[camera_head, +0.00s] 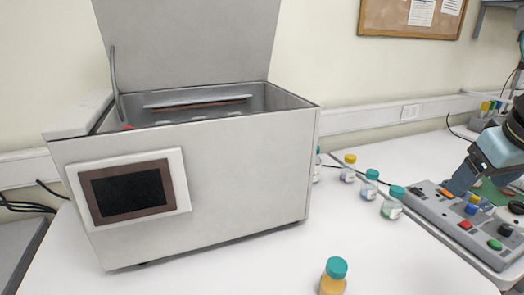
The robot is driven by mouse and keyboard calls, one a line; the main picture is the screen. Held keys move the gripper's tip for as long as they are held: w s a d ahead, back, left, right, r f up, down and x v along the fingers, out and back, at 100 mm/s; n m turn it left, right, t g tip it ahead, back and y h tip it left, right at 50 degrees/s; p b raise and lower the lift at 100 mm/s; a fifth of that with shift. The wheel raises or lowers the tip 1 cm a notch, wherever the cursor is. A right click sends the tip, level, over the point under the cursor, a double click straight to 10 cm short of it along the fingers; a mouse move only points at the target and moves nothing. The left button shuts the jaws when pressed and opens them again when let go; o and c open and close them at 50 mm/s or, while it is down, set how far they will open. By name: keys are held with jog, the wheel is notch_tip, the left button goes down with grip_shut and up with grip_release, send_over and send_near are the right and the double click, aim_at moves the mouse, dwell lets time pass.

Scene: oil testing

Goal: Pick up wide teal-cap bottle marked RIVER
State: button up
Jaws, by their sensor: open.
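Several small bottles stand on the white table. The nearest has a wide teal cap and amber contents (334,273); its lower part is cut off by the bottom edge. Two more teal-cap bottles, one in front (393,203) and one behind (370,185), stand right of the metal bath. Another teal-cap bottle (317,162) is partly hidden by the bath's corner. No label is legible, so I cannot tell which is marked RIVER. My gripper (486,188) is at the right edge, open, above the grey control panel and well apart from the bottles. It is partly cut off.
A large metal bath (215,190) with a raised lid and dark screen fills the left and centre. A yellow-cap bottle (348,168) stands among the teal ones. A grey control panel (455,225) with coloured buttons lies at right. The table's right front is clear.

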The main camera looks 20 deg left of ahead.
jog(key=o, duration=0.4)
jog(key=w+a+r+n, duration=0.1)
jog(key=w+a+n, duration=0.1)
jog(key=a+n, duration=0.1)
jog(key=w+a+r+n, duration=0.2)
jog(key=n, duration=0.1)
jog(key=w+a+r+n, duration=0.1)
jog(key=w+a+n, duration=0.1)
jog(key=a+n, duration=0.1)
jog(key=shift+a+r, duration=0.25)
jog(key=shift+a, duration=0.1)
jog(key=shift+o, duration=0.2)
jog(key=w+a+r+n+g+y, duration=0.1)
jog(key=a+r+n, duration=0.1)
jog(key=a+n, duration=1.3)
jog(key=w+a+r+n, duration=0.1)
jog(key=a+r+n, duration=0.1)
jog(key=a+n, duration=1.25)
jog(key=shift+w+a+f+m, duration=0.7)
jog(key=shift+w+a+f, duration=0.2)
jog(key=shift+f, duration=1.05)
jog(key=shift+w+a+f+m, duration=0.8)
jog(key=shift+a+f, duration=0.15)
jog(key=shift+f, duration=1.05)
jog(key=shift+w+a+f+m, duration=0.65)
jog(key=shift+w+a+f, duration=0.25)
jog(key=shift+f, duration=1.05)
